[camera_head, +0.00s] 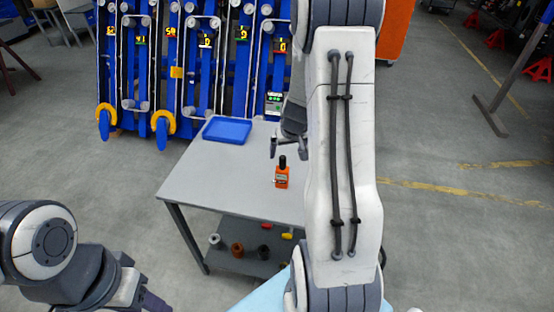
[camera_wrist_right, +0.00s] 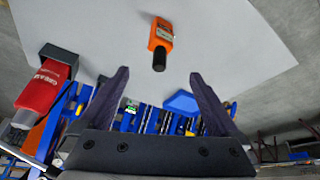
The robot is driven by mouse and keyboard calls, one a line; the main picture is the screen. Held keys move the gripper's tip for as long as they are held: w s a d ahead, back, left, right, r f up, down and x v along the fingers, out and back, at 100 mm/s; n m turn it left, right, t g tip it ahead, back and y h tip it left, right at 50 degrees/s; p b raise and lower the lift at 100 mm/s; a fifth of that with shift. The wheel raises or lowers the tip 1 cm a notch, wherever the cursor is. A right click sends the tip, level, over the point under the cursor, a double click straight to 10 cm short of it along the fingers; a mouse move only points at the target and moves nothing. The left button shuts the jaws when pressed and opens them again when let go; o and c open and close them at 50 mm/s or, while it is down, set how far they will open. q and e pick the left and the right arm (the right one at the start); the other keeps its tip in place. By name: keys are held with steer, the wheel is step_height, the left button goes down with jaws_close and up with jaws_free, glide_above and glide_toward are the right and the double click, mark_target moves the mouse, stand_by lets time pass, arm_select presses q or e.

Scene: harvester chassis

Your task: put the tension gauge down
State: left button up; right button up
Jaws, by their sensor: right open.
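My right gripper (camera_head: 288,148) is open and empty, just behind and above the gauge in the head view. In the right wrist view its two fingers (camera_wrist_right: 158,77) are spread apart, with the gauge beyond the fingertips and not touching them. My left gripper (camera_head: 150,301) is low at the bottom left, cut by the frame edge, its opening unclear.
A blue tray (camera_head: 227,130) lies at the table's back left. A red grease container (camera_wrist_right: 40,88) shows in the right wrist view. Blue machine frames (camera_head: 180,60) stand behind the table. A lower shelf (camera_head: 250,262) holds spools. The table's front left is clear; my right arm hides its right.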

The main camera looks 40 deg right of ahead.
steer(key=s+a+r+n+g+y, duration=0.1)
steer(key=s+a+r+n+y, duration=0.2)
steer(key=a, duration=1)
steer(key=s+a+r+n, duration=0.1)
steer(key=a+r+n, duration=0.25)
steer(key=a, duration=0.95)
steer(key=s+a+r+n+g, duration=0.1)
steer(key=s+a, duration=0.2)
steer(key=s, duration=0.3)
steer(key=s+a+r+n+g, duration=0.1)
steer(key=s+a+r+n, duration=0.1)
steer(key=s+a, duration=0.2)
steer(key=s+a+r+n+g, duration=0.1)
steer(key=s+a+n, duration=0.1)
steer(key=s, duration=0.7)
steer(key=shift+s+a+r, duration=0.35)
steer(key=shift+s+a, duration=0.05)
steer(key=shift+a, duration=0.25)
